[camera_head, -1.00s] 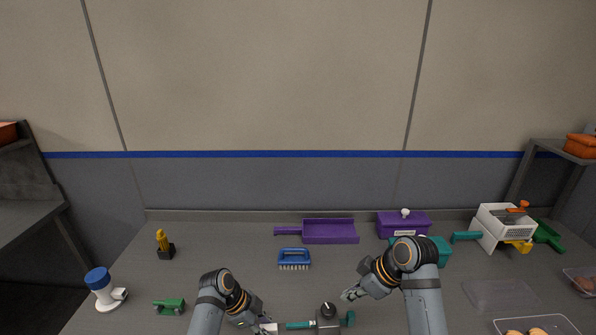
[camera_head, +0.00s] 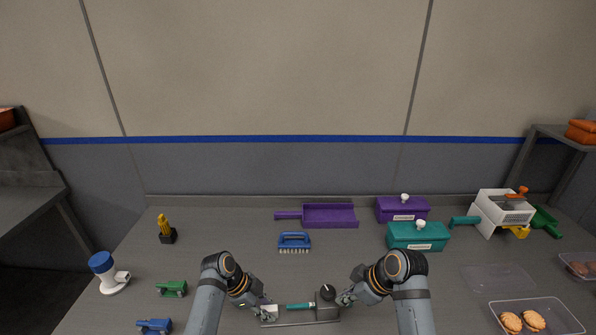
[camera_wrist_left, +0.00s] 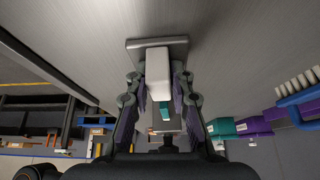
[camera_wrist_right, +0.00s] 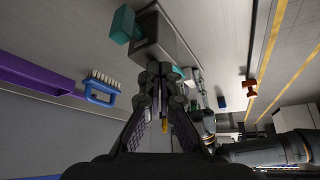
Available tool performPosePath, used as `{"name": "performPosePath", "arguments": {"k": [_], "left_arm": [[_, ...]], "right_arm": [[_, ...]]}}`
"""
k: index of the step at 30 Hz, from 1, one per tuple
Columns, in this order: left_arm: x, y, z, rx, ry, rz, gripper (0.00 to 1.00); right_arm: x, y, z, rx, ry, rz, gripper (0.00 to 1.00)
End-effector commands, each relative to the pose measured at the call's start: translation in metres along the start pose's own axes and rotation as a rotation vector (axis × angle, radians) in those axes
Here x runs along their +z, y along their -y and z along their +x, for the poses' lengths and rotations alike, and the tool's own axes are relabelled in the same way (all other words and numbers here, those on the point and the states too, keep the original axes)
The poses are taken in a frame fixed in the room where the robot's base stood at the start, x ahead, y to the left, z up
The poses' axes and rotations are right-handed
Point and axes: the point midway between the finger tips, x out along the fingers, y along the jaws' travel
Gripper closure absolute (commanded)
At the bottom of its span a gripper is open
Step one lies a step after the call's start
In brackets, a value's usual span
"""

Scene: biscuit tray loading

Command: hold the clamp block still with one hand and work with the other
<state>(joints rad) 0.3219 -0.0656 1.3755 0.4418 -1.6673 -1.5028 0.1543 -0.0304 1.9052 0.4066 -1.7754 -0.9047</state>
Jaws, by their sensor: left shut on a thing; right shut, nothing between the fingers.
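Whether the white piece belongs to the clamp block I cannot tell. My right gripper (camera_head: 344,299) is shut and empty, close at the block's right side.
A blue brush (camera_head: 294,241), purple dustpan (camera_head: 329,216), teal box (camera_head: 417,237) and purple box (camera_head: 401,211) stand behind. Green (camera_head: 172,288) and blue (camera_head: 155,326) tools lie left.

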Motion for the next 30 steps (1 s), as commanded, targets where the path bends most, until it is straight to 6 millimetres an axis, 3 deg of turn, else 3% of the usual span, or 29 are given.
{"name": "performPosePath", "arguments": {"k": [1, 30], "left_arm": [[0.0077, -0.0070, 0.0081, 0.020, 0.011, -0.009, 1.00], [0.0077, -0.0070, 0.0082, 0.020, 0.011, -0.009, 1.00]], "right_arm": [[0.0018, 0.0002, 0.0028, -0.001, 0.001, 0.000, 1.00], [-0.0042, -0.0013, 0.0065, -0.001, 0.000, 0.000, 1.00]]}}
